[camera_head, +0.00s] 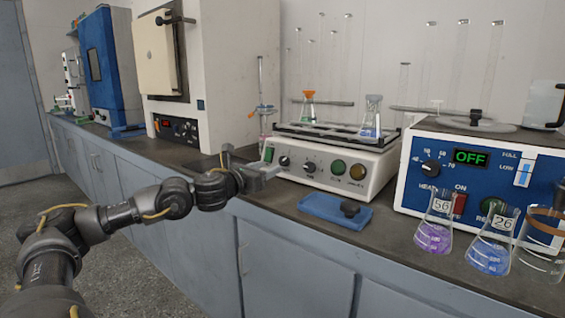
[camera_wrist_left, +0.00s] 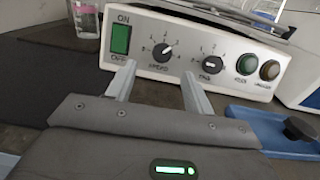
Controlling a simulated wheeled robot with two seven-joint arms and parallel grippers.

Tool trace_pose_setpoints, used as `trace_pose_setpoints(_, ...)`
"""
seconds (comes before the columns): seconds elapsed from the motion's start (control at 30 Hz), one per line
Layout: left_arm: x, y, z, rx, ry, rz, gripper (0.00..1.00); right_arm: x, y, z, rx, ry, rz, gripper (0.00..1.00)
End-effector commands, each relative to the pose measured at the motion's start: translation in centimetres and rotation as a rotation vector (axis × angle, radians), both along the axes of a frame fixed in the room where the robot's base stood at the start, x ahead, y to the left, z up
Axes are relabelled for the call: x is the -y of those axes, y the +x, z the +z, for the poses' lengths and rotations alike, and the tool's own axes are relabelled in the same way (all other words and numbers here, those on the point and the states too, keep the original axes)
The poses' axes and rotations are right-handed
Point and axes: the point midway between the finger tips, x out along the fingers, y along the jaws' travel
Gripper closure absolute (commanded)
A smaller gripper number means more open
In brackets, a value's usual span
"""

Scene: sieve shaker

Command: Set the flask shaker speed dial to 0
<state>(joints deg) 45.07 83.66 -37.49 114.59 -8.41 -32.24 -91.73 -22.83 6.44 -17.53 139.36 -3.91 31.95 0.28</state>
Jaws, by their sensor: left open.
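The flask shaker (camera_head: 325,170) is a white box on the bench, with flasks on its top platform. Its speed dial (camera_head: 284,160) is a black knob; it also shows in the left wrist view (camera_wrist_left: 162,52), between the green ON/OFF switch (camera_wrist_left: 121,39) and the time dial (camera_wrist_left: 212,64). The speed dial's pointer seems to lean up and right, away from the 0 at its left; the exact mark is too small to read. My left gripper (camera_wrist_left: 160,74) is open and empty. Its fingers point at the panel, just short of the dial. My right gripper is not in view.
A blue tray (camera_head: 320,211) with a black knob lies in front of the shaker. A blue heater unit (camera_head: 408,193) with an OFF display stands right, with flasks before it. A stand (camera_head: 262,90) and a white oven (camera_head: 222,80) are left.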

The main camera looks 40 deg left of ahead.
Motion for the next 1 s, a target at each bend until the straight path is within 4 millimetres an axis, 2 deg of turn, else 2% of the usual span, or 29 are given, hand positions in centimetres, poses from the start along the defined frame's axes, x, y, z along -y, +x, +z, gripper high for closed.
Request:
trace_pose_setpoints(0.1, 0.1, 2.5, 0.2, 0.003, -0.005, -0.004, 0.48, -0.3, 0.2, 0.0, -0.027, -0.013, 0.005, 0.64)
trace_pose_setpoints(0.33, -0.1, 6.1, 0.1, 0.003, -0.004, -0.004, 0.48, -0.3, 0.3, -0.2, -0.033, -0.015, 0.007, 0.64)
trace_pose_setpoints(0.5, -0.1, 7.2, 0.1, 0.002, -0.001, -0.004, 0.48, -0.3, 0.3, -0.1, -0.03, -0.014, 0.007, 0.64)
trace_pose_setpoints(0.8, -0.1, 7.4, 0.1, 0.0, 0.0, -0.005, 0.48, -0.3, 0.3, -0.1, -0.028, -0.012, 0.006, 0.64)
trace_pose_setpoints(1.0, -0.1, 7.4, 0.1, 0.001, 0.0, -0.006, 0.74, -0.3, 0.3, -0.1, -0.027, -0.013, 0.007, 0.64)
